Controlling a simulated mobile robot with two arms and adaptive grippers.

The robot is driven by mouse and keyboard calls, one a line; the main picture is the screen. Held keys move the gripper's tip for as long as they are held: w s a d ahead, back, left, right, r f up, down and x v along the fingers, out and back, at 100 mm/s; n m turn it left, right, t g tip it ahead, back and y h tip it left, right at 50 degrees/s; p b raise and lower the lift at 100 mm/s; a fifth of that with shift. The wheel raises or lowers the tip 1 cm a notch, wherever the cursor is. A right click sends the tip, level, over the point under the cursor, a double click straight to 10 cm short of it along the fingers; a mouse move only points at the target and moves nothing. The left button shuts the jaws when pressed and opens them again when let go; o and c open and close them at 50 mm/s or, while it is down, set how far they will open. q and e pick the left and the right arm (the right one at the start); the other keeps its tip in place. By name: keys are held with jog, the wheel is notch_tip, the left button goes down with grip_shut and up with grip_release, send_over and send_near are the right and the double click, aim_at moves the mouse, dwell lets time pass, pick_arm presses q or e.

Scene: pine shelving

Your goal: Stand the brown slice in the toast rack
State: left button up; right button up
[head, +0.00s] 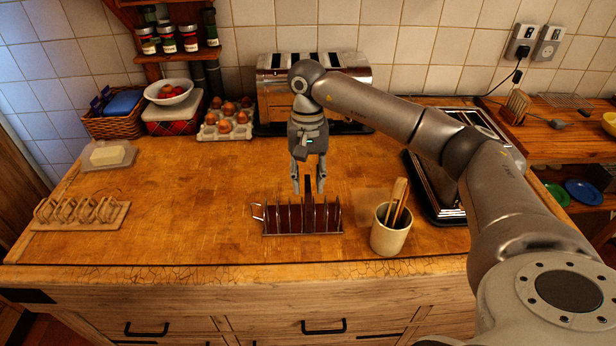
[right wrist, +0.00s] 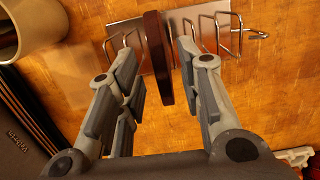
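The metal toast rack (head: 272,232) stands near the front of the wooden worktop, its handle loop to the left. The dark brown slice (head: 308,190) stands on edge among its wires and rises above them; it looks upright. In the right wrist view the slice (right wrist: 157,60) lies between the fingers, with the rack's base plate (right wrist: 190,22) and wires beyond. My right gripper (head: 308,188) is open just above the rack, a finger on each side of the slice, with gaps showing. The slice's lower edge is hard to make out. My left gripper is out of view.
A cream pot (head: 390,236) with wooden utensils stands close right of the rack. A wooden rack (head: 80,214) and butter dish (head: 108,155) are at left. A toaster (head: 270,90) and egg tray (head: 226,130) stand behind.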

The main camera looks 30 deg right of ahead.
jog(key=shift+r, duration=0.15)
notch_tip(320, 180, up, 12)
jog(key=w, duration=0.1)
jog(key=shift+d+f, duration=0.2)
jog(key=shift+d, duration=0.2)
jog(key=shift+w, duration=0.1)
dwell(0.6)
